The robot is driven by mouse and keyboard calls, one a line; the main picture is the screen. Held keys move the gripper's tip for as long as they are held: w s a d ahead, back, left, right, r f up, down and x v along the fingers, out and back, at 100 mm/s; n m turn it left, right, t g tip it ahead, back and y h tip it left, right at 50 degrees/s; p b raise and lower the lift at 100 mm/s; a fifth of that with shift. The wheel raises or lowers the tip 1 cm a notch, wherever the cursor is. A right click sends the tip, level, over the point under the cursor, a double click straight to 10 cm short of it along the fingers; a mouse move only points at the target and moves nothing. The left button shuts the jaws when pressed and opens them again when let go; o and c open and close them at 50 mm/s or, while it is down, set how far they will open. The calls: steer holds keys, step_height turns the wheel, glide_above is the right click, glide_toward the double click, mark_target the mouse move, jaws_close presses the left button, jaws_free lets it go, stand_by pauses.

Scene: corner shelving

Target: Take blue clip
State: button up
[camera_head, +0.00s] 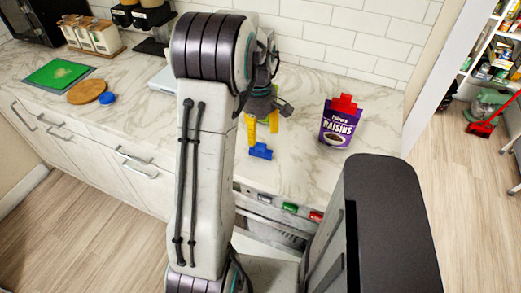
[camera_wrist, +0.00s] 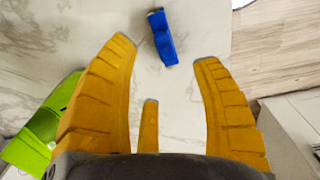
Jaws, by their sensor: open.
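The blue clip (camera_head: 261,150) lies on the marble counter near its front edge. In the wrist view the blue clip (camera_wrist: 161,38) shows at the top, just beyond and between my outer fingertips. My gripper (camera_head: 262,124) has yellow fingers, pointing down over the counter just behind the clip in the head view. In the wrist view my gripper (camera_wrist: 165,52) is open, with its fingers spread and nothing between them. The fingers do not appear to touch the clip.
A purple raisins bag (camera_head: 338,130) with a red clip (camera_head: 343,104) on top stands to the right. A light green object (camera_wrist: 40,135) lies beside my left finger. A green board (camera_head: 58,75), a round wooden board (camera_head: 86,92) and a blue lid (camera_head: 106,98) are at the far left.

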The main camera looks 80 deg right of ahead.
mark_target(258, 148)
steer(key=shift+f+n, duration=0.3)
steer(key=shift+n, duration=0.1)
steer(key=shift+a+f+p, duration=0.2)
steer(key=shift+f+p, duration=0.35)
steer(key=shift+f, duration=2.85)
steer(key=shift+c, duration=0.3)
steer(key=c, duration=0.9)
